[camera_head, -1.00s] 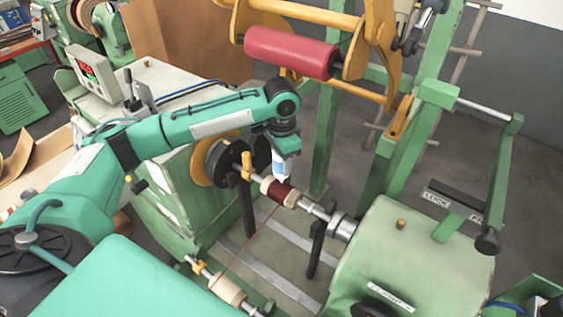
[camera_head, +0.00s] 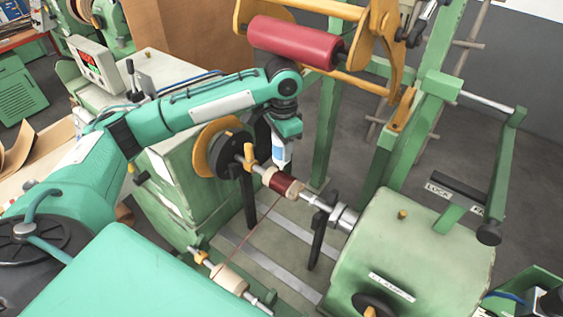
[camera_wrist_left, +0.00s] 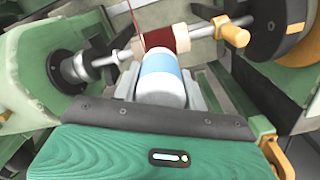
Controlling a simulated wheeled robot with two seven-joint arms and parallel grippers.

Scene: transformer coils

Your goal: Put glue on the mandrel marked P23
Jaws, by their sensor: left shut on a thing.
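My left gripper (camera_head: 284,133) is shut on a white bottle with a blue label (camera_head: 280,152), seen as the likely glue bottle. It points down, just above and behind a mandrel wound with dark red wire (camera_head: 287,184) on the machine's shaft. In the left wrist view the bottle (camera_wrist_left: 160,80) lies in front of the dark red winding (camera_wrist_left: 170,39), and its tip is hidden. I cannot tell whether it touches the winding. A second, pale mandrel (camera_head: 229,278) sits on a lower shaft. No P23 marking is readable. My right gripper is not in view.
A large red roller (camera_head: 292,42) hangs in a yellow frame behind the arm. The shaft runs from a black and yellow disc (camera_head: 212,150) to a green tailstock (camera_head: 400,255). A thin wire runs between the two mandrels. Green uprights stand close on the right.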

